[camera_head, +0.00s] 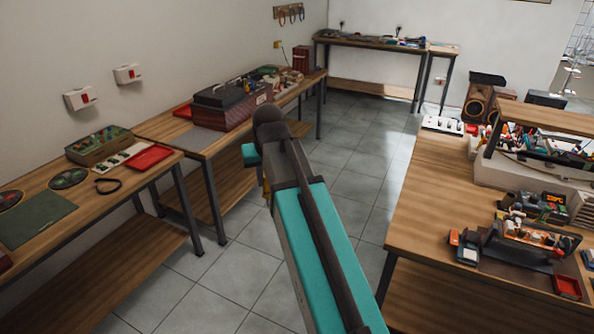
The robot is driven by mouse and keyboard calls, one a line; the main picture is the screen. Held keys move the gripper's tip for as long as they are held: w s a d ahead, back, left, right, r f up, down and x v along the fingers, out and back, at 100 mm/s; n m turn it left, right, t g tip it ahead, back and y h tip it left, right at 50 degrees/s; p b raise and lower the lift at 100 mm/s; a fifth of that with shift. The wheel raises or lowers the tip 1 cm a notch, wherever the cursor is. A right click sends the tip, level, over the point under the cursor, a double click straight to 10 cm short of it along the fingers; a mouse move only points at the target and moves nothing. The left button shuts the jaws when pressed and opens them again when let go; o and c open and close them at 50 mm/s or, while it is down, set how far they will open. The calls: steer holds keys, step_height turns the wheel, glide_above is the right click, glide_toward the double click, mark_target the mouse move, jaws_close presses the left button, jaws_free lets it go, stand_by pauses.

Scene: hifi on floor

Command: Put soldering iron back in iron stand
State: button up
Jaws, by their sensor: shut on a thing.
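My arm reaches up from the bottom of the head view, over the floor between the benches. Its teal and dark grey links end in a rounded dark joint. The far end of the arm is folded behind these links, so my gripper and whatever it holds are hidden. A small yellow patch shows at the arm's left edge, and I cannot tell what it belongs to. I cannot pick out the soldering iron or the iron stand among the many small things on the benches.
The left bench (105,205) holds a green mat (35,220) and a red tray (148,158). A dark toolbox (215,110) stands farther along. The right bench (430,215) is crowded with tools and electronics. A back bench (375,42) stands at the far wall. The tiled floor (350,175) between is clear.

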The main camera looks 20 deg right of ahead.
steer(key=s+a+n, duration=0.1)
steer(key=a, duration=0.6)
steer(key=shift+a+n+y, duration=0.3)
steer(key=shift+a+n, duration=0.1)
